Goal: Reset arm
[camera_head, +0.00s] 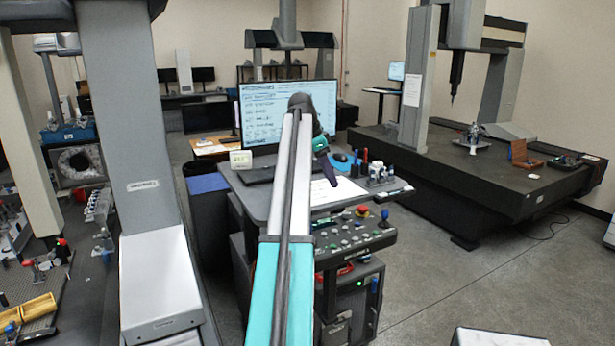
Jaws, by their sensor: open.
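My arm reaches forward from the bottom middle of the head view, and its far end bends down in front of the large monitor (262,118). My gripper (329,176) is a small dark shape at that end, pointing down above the workstation desk (256,203). It is open, and I see nothing held in it. The gap between its fingers is too small to make out. White paper (345,191) lies on the desk behind and beside the gripper. My arm hides part of the desk and monitor.
A control panel (352,233) with buttons and knobs fronts the desk. A large measuring table (440,165) is at right; a gantry column (130,130) stands at left. Floor (480,285) at lower right is mostly clear.

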